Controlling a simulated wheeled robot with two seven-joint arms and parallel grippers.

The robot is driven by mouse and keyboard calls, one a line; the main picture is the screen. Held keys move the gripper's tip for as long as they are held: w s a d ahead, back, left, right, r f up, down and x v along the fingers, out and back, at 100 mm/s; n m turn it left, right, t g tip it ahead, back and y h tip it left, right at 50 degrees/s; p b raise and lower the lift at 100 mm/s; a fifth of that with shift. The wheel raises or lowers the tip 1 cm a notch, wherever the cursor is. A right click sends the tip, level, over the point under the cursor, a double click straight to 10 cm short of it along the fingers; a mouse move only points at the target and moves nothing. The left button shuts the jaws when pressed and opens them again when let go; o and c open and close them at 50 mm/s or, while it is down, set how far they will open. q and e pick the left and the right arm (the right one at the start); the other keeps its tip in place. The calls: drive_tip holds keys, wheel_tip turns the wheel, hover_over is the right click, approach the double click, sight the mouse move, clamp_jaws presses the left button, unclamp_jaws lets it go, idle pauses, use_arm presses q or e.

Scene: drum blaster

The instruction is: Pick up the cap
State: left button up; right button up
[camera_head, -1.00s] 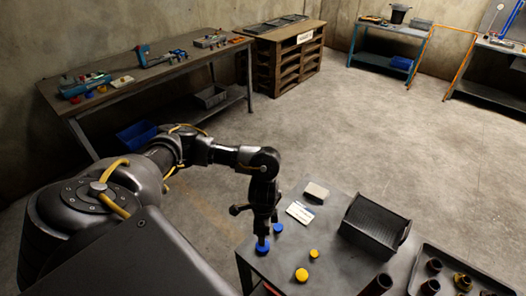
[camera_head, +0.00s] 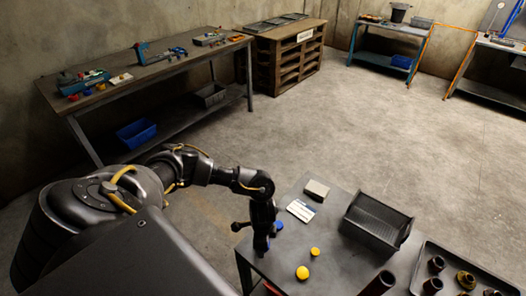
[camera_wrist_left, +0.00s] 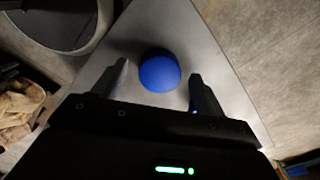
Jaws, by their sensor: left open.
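A round blue cap (camera_wrist_left: 160,73) lies on the grey table top (camera_wrist_left: 215,70) in the left wrist view. It sits between the two fingertips of my left gripper (camera_wrist_left: 159,71), with a gap visible on both sides. Two yellow caps, a larger one (camera_head: 302,272) and a smaller one (camera_head: 315,252), lie to the right. My right gripper is out of view.
A dark tray (camera_head: 418,262) with several brown cylindrical parts is at the lower right. Open table lies around the yellow caps.

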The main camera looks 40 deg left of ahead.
use_arm(q)
drive_tip(key=shift+f, duration=0.25)
drive_tip(key=c, duration=1.1)
drive_tip(key=shift+o, duration=0.2)
drive_tip(key=shift+r, duration=0.1)
drive_tip(key=shift+r, duration=0.55)
drive_tip(key=s+d+r+p, duration=0.3)
drive_tip(key=s+r+p, duration=0.3)
drive_tip(key=s+r, duration=0.5)
drive_tip(key=shift+s+d+r, duration=0.2)
drive_tip(key=shift+s+r, duration=0.2)
drive_tip(key=shift+s, duration=0.85)
